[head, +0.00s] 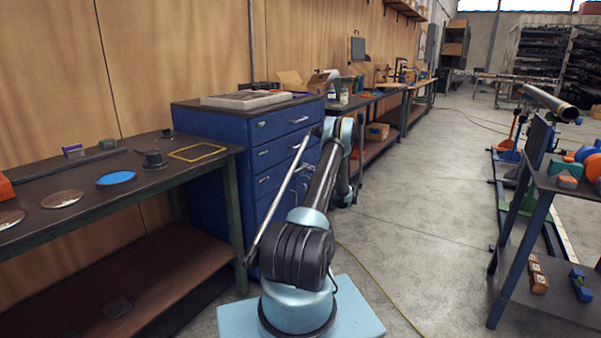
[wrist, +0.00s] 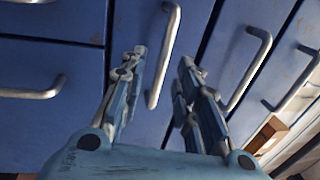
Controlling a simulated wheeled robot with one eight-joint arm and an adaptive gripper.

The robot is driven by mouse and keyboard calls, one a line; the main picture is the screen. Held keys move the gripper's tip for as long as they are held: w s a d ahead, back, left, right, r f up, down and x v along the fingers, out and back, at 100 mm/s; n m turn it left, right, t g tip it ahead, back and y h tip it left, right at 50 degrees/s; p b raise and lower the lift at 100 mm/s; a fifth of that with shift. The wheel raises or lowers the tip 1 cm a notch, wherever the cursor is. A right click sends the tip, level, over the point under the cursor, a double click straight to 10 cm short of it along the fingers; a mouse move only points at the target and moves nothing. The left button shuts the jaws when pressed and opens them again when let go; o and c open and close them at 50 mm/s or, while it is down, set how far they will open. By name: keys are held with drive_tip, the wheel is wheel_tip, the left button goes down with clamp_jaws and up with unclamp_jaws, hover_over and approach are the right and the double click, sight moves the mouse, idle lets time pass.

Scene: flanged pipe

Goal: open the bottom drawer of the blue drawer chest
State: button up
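The blue drawer chest (head: 215,150) stands against the wooden wall in the head view, its drawers looking shut. My arm covers much of its lower front, so the bottom drawer is mostly hidden there. In the wrist view the blue drawer fronts (wrist: 75,65) fill the picture at a tilt, with several metal handles. My gripper (wrist: 162,60) is open, its two fingers apart. One drawer handle (wrist: 164,50) shows between and beyond the fingertips; I cannot tell whether they touch it. I cannot tell which drawer this handle belongs to.
A dark workbench (head: 120,185) stands left of the chest, and another bench (head: 365,98) with a lower shelf is beyond it. A grey tray (head: 248,100) lies on top of the chest. A cart (head: 545,190) stands at right. The concrete floor (head: 425,190) between is open, crossed by a thin yellow cable.

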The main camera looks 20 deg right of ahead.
drive_tip(key=shift+x, duration=1.95)
clamp_jaws()
